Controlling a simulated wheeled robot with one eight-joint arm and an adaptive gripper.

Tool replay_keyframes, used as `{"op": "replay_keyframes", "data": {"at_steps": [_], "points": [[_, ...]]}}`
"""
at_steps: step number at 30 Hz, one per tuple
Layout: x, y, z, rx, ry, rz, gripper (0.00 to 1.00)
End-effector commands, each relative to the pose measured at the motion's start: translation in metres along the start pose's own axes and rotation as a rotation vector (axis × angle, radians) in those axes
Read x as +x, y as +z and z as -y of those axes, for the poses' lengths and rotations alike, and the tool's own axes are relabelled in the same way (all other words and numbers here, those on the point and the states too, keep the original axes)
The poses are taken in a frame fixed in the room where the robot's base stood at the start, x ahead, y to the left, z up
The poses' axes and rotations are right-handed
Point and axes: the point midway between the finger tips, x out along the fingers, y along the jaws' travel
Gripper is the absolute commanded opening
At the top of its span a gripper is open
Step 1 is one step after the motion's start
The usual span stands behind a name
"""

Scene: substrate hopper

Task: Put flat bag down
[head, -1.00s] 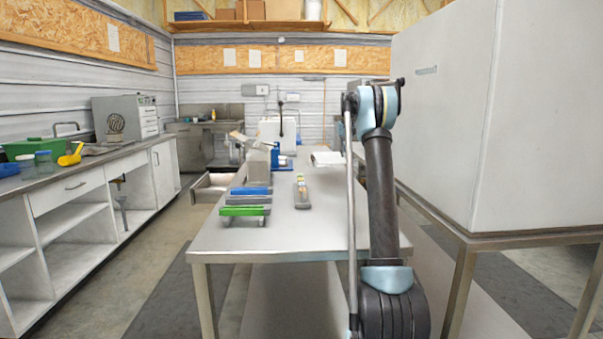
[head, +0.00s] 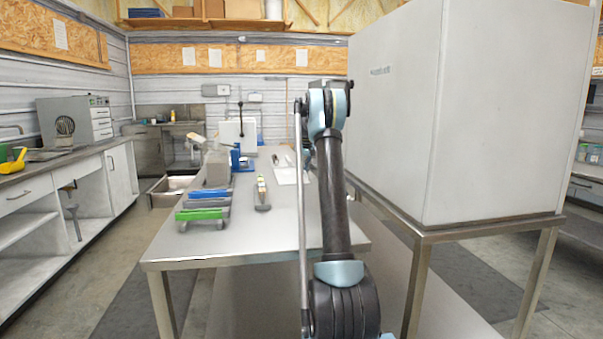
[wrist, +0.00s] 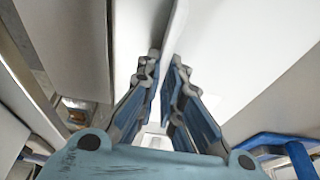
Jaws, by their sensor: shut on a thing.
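In the wrist view my gripper (wrist: 166,72) is shut on a thin, pale flat bag (wrist: 175,32). The bag is seen nearly edge-on between the two blue-and-grey fingers and runs up out of the picture. In the head view my raised arm stands in front of the table's right part, and both my gripper and the held bag are hidden.
A big white box (head: 470,110) on a metal stand rises at the right.

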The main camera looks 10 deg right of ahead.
Motion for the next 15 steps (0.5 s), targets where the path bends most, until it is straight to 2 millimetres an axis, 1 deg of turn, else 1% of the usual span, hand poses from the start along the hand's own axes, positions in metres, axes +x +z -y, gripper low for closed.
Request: {"op": "replay_keyframes", "data": {"at_steps": [7, 9, 10, 11, 15], "points": [[0.0006, 0.0001, 0.0001, 0.000, 0.000, 0.000, 0.00], [0.0006, 0.0002, 0.0002, 0.000, 0.000, 0.000, 0.18], [0.0006, 0.0002, 0.0002, 0.000, 0.000, 0.000, 0.25], [0.0006, 0.0001, 0.0003, 0.000, 0.000, 0.000, 0.27], [0.0005, 0.0001, 0.0004, 0.000, 0.000, 0.000, 0.27]]}}
